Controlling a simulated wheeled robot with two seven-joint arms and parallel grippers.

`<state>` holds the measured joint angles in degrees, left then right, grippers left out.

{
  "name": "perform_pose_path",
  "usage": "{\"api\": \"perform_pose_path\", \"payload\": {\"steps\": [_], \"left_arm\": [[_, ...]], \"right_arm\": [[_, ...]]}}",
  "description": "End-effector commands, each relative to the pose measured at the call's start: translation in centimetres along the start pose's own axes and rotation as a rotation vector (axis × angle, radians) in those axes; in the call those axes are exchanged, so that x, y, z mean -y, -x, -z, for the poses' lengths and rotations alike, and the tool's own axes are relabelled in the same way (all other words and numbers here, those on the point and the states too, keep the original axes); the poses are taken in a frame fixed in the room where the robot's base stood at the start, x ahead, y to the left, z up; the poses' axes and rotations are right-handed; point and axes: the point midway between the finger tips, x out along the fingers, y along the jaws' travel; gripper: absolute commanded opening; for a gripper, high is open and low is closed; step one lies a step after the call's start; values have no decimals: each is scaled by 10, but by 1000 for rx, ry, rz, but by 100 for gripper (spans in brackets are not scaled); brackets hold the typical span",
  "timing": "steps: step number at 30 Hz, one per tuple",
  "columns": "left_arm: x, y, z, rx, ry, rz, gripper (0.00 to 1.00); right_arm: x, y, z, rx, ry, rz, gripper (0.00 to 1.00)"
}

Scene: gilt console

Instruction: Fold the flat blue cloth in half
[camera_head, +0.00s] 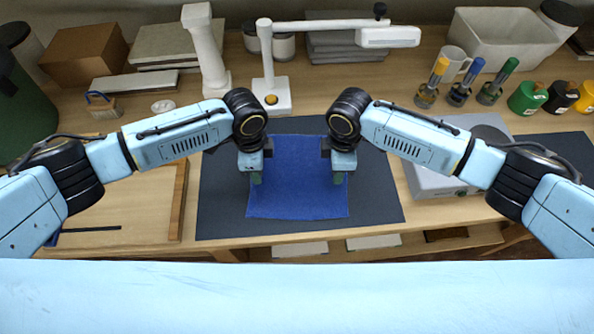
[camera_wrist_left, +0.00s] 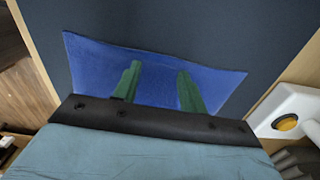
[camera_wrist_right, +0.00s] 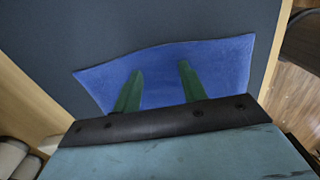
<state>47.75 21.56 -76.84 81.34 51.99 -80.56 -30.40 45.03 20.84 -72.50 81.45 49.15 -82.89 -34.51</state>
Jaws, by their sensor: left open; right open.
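The blue cloth (camera_head: 298,190) lies flat and unfolded on a dark mat (camera_head: 225,205) in the middle of the table. My left gripper (camera_head: 256,178) is over the cloth's left side, and my right gripper (camera_head: 339,178) is over its right side. Both point down and are open, with nothing visible between their fingers. In the left wrist view, the green fingers (camera_wrist_left: 158,82) show apart in front of the cloth (camera_wrist_left: 155,72). In the right wrist view, the fingers (camera_wrist_right: 158,85) are also apart over the cloth (camera_wrist_right: 215,65). I cannot tell whether the fingertips touch it.
A white desk lamp (camera_head: 270,95) stands behind the mat. A wooden board (camera_head: 150,205) lies left of the mat, and a grey device (camera_head: 430,180) sits to its right. A white column (camera_head: 206,50), cups and bottles line the back. The mat's front strip is clear.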

Motion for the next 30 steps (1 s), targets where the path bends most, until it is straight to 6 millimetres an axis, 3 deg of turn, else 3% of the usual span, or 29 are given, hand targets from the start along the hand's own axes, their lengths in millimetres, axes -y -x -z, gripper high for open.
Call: {"api": "perform_pose_path", "payload": {"steps": [19,30], "left_arm": [[0,-4,0,-1,0,0,42],[-1,-5,0,0,0,-1,18]], "right_arm": [[0,-6,0,0,0,0,42],[1,-6,0,1,0,1,18]]}}
